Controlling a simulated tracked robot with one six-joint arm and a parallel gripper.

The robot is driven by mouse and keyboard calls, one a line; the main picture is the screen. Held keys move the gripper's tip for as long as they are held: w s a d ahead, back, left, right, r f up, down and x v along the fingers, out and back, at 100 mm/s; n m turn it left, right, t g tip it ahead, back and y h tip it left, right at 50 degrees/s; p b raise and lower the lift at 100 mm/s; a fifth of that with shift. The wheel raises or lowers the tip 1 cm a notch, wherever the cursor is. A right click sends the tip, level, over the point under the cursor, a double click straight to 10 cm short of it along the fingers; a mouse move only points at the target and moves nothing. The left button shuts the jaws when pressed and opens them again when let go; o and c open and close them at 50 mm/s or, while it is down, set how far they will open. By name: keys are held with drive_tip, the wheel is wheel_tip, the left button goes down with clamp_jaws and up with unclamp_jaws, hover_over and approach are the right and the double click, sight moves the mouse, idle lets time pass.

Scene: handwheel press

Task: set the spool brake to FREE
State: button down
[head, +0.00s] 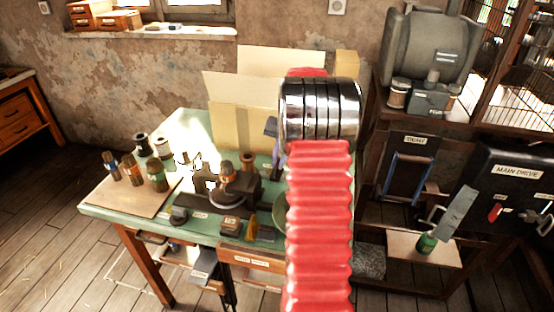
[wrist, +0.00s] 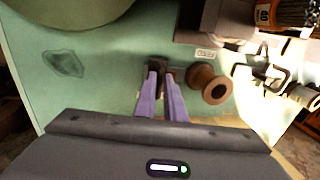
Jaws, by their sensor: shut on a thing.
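My gripper (wrist: 162,82) shows in the wrist view as two purple fingers, shut on a small dark part at their tips. This dark part looks like the spool brake (wrist: 157,67); its setting cannot be read. A brown spool (wrist: 207,84) stands just to its right, apart from the fingers. In the head view part of my gripper (head: 276,150) shows beside my red arm, over the green table. The brown spool also shows in the head view (head: 247,161). The brake is hidden or too small to make out there.
A small label (wrist: 205,54) is unreadable. The MAIN DRIVE box (head: 515,185) stands at right. Open floor lies at left.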

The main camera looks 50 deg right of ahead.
drive_tip(key=shift+s+d, duration=0.15)
drive_tip(key=shift+s, duration=0.1)
drive_tip(key=c, duration=1.8)
unclamp_jaws()
drive_tip(key=shift+c, duration=0.2)
wheel_tip(320, 180, up, 14)
drive_tip(key=s+d, duration=0.1)
drive_tip(key=s, duration=0.1)
drive_tip(key=shift+s+d+f, duration=0.15)
drive_tip(key=shift+d+f, duration=0.05)
drive_tip(key=shift+f, duration=0.05)
